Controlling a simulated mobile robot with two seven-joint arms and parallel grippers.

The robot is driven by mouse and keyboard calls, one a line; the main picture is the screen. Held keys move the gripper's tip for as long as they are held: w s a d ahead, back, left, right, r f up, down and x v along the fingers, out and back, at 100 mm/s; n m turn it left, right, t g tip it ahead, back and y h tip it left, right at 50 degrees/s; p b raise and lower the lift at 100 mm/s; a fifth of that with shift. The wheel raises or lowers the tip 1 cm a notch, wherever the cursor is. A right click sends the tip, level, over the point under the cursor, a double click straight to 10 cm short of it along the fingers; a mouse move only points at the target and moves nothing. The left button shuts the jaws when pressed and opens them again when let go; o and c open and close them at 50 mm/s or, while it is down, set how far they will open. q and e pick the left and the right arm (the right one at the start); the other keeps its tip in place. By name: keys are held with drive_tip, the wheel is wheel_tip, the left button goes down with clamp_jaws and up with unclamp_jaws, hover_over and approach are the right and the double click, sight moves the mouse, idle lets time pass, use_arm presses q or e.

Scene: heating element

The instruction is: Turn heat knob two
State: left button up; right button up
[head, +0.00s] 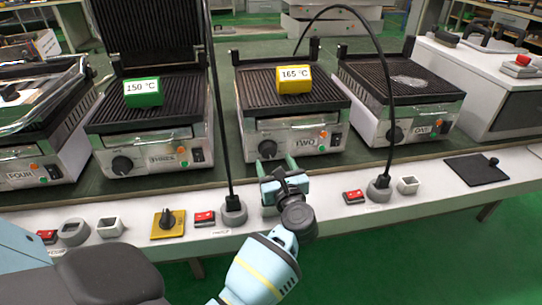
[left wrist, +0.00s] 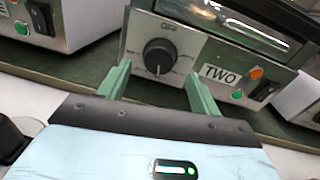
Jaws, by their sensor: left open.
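Heat knob two is a round black knob (head: 267,149) on the front panel of the grill labelled TWO (head: 308,140). In the left wrist view the knob (left wrist: 159,56) shows on its light panel, between and beyond my green fingertips. My left gripper (head: 276,163) is open, just in front of and slightly below the knob, with a finger to either side in the picture. The left wrist view also shows the open fingers (left wrist: 156,82). I cannot tell whether they touch the knob. My right gripper does not show.
Grills THREE (head: 155,160) and FOUR (head: 40,172) stand to the left, grill ONE (head: 412,128) to the right. A yellow 165 °C block (head: 294,80) lies on grill TWO, a green 150 °C block (head: 143,93) on THREE. Black cables rise from sockets (head: 233,210) on the white front ledge.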

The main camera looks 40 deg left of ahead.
sight(270, 153)
use_arm(q)
drive_tip(key=shift+x, duration=2.2)
